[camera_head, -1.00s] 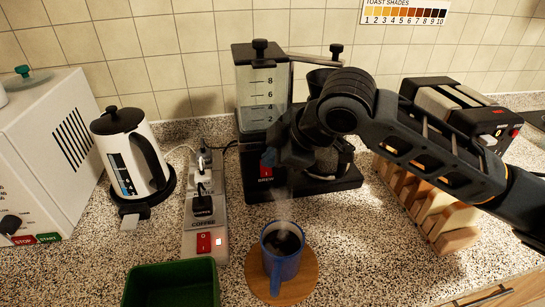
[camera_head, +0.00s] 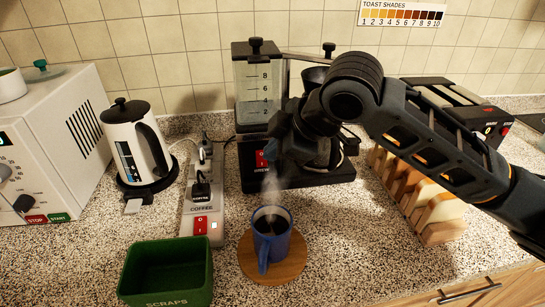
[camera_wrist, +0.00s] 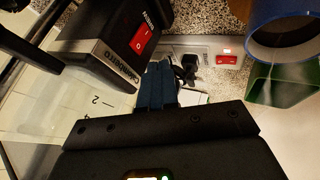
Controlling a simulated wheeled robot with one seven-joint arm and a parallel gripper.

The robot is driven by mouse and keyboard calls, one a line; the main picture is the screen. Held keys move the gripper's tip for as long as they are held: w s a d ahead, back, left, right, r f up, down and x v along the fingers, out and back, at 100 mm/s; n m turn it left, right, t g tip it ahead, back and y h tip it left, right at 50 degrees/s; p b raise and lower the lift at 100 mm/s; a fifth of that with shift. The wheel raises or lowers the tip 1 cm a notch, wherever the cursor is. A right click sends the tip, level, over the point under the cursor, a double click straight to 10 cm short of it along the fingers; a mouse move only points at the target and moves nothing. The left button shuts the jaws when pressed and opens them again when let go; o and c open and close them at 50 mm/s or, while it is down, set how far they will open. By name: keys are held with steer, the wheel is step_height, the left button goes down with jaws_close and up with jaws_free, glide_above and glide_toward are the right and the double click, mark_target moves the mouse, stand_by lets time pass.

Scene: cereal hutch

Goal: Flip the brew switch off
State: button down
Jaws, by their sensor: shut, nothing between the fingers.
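The red brew switch (camera_head: 262,158) is on the front of the black coffee maker base (camera_head: 312,176), above the BREW label. It also shows in the wrist view (camera_wrist: 142,40) with its O and I marks; which side is pressed I cannot tell. My gripper (camera_head: 272,151) is shut and empty, with its blue fingertips just right of the switch in the head view. In the wrist view the shut fingers (camera_wrist: 156,80) point up below the switch, apart from it in the picture. Contact cannot be judged from the head view.
A steaming blue mug (camera_head: 272,240) stands on a round wooden coaster (camera_head: 295,268) in front. A power strip (camera_head: 201,213) with a red switch, a white kettle (camera_head: 135,146) and a green scraps bin (camera_head: 180,252) are left. A bread rack (camera_head: 436,228) stands right.

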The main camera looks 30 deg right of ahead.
steer(key=w+r+v, duration=0.1)
steer(key=v, duration=0.6)
steer(key=shift+d+b, duration=0.3)
steer(key=shift+b, duration=0.15)
steer(key=shift+a, duration=0.1)
steer(key=w+a+r+m+t+y, duration=0.1)
steer(key=a+r+m+t+y, duration=0.15)
steer(key=a, duration=0.35)
steer(key=a+r+m+t+y, duration=0.2)
steer(key=a+t+y, duration=0.15)
steer(key=a, duration=0.35)
steer(key=s+d+f+m+t+h, duration=0.35)
steer(key=s+f+m+h, duration=0.35)
steer(key=s+f+m, duration=0.75)
steer(key=s+d+f+n, duration=0.1)
steer(key=s+d+n, duration=0.1)
steer(key=s, duration=0.6)
steer(key=s+d+f+n+g+h, duration=0.1)
steer(key=s+d+f+n, duration=0.1)
steer(key=s, duration=0.6)
steer(key=s+d+f+n+g, duration=0.1)
steer(key=s+d+f+n, duration=0.1)
steer(key=s, duration=0.7)
steer(key=shift+d+f+h, duration=0.25)
steer(key=shift+d+h, duration=0.15)
steer(key=shift+d, duration=0.35)
steer(key=shift+s, duration=0.1)
